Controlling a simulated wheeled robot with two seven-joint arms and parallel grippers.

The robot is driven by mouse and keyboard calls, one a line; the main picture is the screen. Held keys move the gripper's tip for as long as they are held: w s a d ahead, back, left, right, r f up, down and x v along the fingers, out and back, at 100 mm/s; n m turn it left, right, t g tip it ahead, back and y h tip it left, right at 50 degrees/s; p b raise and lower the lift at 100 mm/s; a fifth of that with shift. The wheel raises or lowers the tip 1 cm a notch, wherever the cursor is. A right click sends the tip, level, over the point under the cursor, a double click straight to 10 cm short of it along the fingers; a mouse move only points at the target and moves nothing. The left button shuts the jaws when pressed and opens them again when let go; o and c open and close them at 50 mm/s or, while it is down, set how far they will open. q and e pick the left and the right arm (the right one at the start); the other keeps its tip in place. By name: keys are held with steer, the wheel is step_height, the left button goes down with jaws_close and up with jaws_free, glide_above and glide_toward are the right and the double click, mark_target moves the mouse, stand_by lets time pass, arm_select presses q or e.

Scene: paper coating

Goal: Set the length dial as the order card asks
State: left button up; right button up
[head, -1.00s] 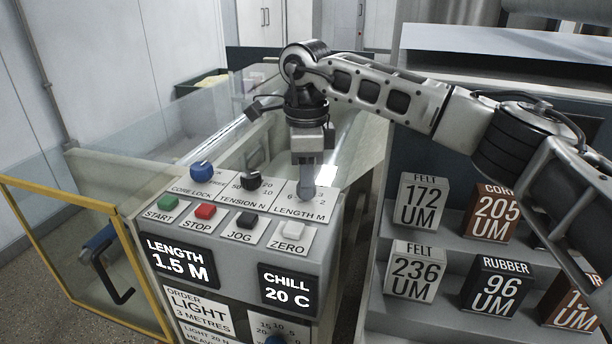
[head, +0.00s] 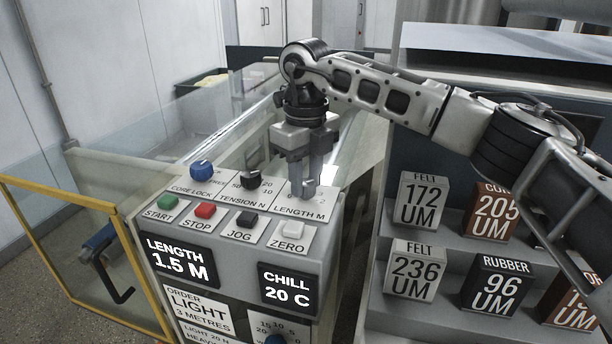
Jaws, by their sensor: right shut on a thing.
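The length dial's plate, marked LENGTH M (head: 300,211), is on the sloped panel top. The dial itself is hidden by my right gripper (head: 304,190), which points down over it and is shut on it. The length display (head: 180,262) reads 1.5 M. The order card (head: 199,310) on the front reads LIGHT, 3 METRES. My left gripper is not in view.
Beside the dial are the black tension knob (head: 250,180) and blue core lock knob (head: 201,171). The start (head: 167,202), stop (head: 205,210), jog (head: 246,220) and zero (head: 293,230) buttons lie in front. Labelled blocks stand on shelves at right.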

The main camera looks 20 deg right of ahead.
mark_target(306, 182)
steer(key=shift+r+m, duration=0.1)
steer(key=shift+m, duration=0.4)
steer(key=o, duration=1)
steer(key=shift+c, duration=0.2)
steer(key=shift+r, duration=0.1)
step_height(306, 182, up, 16)
